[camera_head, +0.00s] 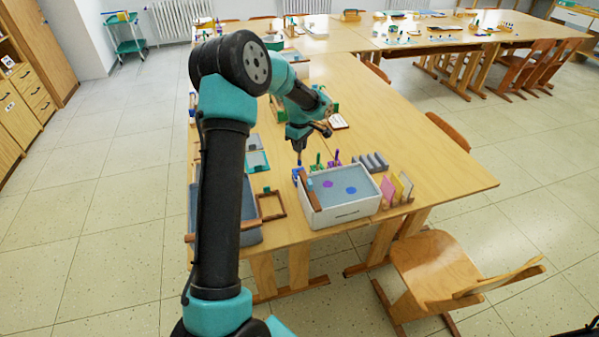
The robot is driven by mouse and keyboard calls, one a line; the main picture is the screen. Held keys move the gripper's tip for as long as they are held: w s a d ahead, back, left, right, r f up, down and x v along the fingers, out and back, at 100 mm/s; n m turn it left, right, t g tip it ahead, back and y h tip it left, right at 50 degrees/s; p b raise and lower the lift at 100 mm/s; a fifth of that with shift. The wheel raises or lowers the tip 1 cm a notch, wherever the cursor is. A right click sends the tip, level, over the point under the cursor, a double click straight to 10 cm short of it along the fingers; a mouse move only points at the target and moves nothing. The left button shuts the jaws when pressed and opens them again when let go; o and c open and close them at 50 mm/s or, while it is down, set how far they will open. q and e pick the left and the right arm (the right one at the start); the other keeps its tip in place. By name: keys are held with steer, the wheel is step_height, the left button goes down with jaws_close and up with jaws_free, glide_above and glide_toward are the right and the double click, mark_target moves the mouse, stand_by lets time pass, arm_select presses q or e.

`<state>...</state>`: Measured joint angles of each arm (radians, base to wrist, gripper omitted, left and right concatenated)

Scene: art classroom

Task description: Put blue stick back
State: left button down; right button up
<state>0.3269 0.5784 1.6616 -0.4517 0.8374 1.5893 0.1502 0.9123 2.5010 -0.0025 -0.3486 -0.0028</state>
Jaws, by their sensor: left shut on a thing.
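My left gripper (301,147) points down over the table, just behind a white tub (345,212). It is shut on a thin blue stick (299,158), which hangs upright below the fingers. The blue stick's lower end is above or at a small blue holder (296,175); I cannot tell if it is inside. A green stick in its holder (318,164) and a purple one (335,160) stand just to the right. The finger gap is too small to see clearly. My right gripper is not in view.
The white tub holds bluish water with purple and blue spots, and a brown bar (308,190) lies along its left side. A grey ribbed block (374,161) and a rack of coloured panels (397,190) stand right. A wooden frame (271,205) lies left. The table's right part is clear.

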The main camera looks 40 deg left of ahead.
mark_target(299, 164)
arm_select(q)
steer(key=shift+f, duration=2.35)
steer(key=shift+f, duration=0.1)
steer(key=shift+f, duration=1.8)
steer(key=shift+f, duration=0.15)
steer(key=c, duration=1.1)
jaws_free()
steer(key=shift+c, duration=0.2)
step_height(299, 164, up, 12)
steer(key=shift+r, duration=0.2)
